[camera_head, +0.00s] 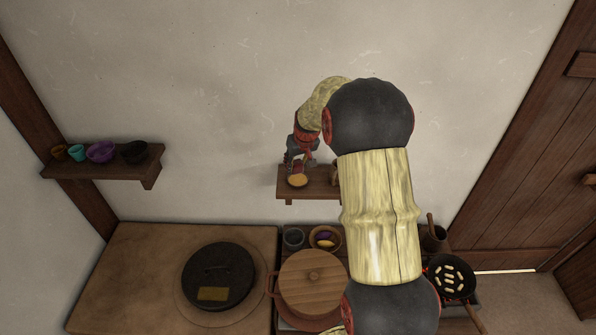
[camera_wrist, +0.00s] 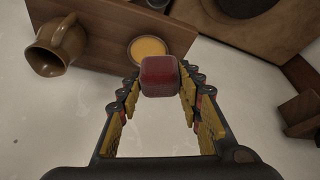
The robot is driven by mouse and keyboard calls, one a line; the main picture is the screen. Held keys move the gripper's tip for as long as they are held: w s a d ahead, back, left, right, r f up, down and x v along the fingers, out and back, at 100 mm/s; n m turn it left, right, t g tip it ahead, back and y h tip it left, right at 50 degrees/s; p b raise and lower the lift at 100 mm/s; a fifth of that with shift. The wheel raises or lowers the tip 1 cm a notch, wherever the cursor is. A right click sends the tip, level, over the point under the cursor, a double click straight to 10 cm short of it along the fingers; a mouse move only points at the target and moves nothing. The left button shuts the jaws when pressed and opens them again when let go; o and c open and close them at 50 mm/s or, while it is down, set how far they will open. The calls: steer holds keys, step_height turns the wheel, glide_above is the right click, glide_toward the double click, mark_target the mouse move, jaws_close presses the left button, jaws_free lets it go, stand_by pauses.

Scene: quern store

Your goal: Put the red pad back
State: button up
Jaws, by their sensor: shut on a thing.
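The red pad (camera_wrist: 160,75), a small dark red block with rounded edges, is between the fingertips of my gripper (camera_wrist: 160,82) in the wrist view. My gripper is shut on it. In the head view my gripper (camera_head: 300,162) is at the small wall shelf (camera_head: 316,188), close to a round yellow-topped thing (camera_head: 298,181). The pad cannot be made out clearly there. In the wrist view the yellow-topped round thing (camera_wrist: 148,50) lies on the shelf board (camera_wrist: 115,60), just beyond the pad. Whether the pad touches the shelf cannot be told.
A brown jug (camera_wrist: 60,45) stands on the same shelf. Another wall shelf (camera_head: 100,168) at left holds several cups and bowls. Below are a counter (camera_head: 140,270) with a black lid (camera_head: 217,276), a wooden-lidded pot (camera_head: 312,282), bowls, and a pan (camera_head: 450,278) at right.

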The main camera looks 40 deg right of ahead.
steer(key=w+d+f, duration=0.1)
steer(key=f, duration=0.1)
steer(key=w+d+f, duration=0.1)
steer(key=f, duration=0.1)
steer(key=w+d+f+p, duration=0.1)
steer(key=w+f, duration=0.1)
steer(key=shift+d, duration=0.25)
steer(key=shift+w+f+p, duration=0.1)
steer(key=shift+f+p, duration=0.35)
steer(key=shift+f, duration=1.15)
steer(key=shift+f, duration=0.1)
steer(key=o, duration=1)
